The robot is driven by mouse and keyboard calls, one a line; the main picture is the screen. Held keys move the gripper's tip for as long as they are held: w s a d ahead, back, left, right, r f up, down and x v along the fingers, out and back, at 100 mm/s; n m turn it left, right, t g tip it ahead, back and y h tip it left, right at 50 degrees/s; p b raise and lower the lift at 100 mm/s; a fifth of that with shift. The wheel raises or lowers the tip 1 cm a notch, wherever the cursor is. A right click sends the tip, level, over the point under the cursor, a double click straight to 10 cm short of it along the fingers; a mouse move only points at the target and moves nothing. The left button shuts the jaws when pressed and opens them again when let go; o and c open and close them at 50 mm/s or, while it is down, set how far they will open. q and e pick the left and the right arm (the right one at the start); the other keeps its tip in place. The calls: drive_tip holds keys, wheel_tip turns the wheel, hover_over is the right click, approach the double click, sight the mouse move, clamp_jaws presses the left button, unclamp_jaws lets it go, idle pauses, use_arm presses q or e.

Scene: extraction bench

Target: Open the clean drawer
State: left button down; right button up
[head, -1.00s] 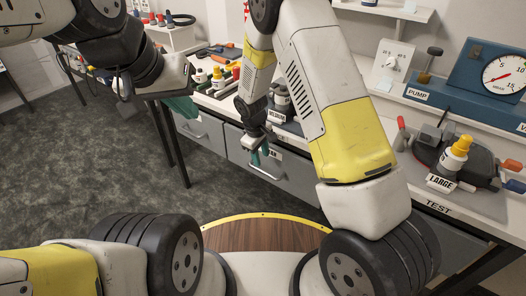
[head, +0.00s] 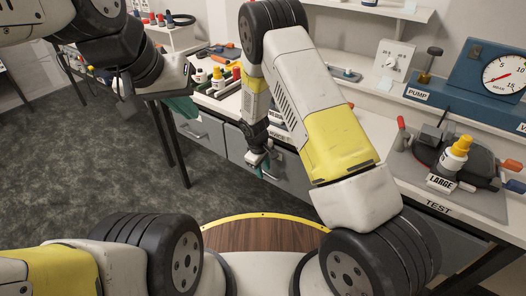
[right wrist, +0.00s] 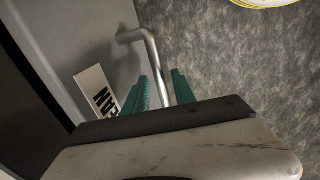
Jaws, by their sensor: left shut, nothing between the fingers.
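A grey drawer (head: 236,144) under the bench sits in line with its neighbour and looks closed. Its label (right wrist: 98,90) is partly hidden by my finger in the right wrist view, so the whole word cannot be read. The silver bar handle (right wrist: 154,62) runs between the two teal fingers of my right gripper (right wrist: 162,90). The fingers stand apart on either side of it, with small gaps. In the head view my right gripper (head: 260,166) is at the drawer front, its fingertips partly hidden. My left gripper (head: 182,106) is shut and empty, away from this drawer.
Another closed grey drawer (head: 201,130) is to the left, with a dark bench leg (head: 176,150) nearby. Bottles and tools crowd the bench top above. A black device with a bottle (head: 455,154) stands at the right. The grey floor (head: 90,190) is open in front.

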clamp_jaws()
idle(1.2)
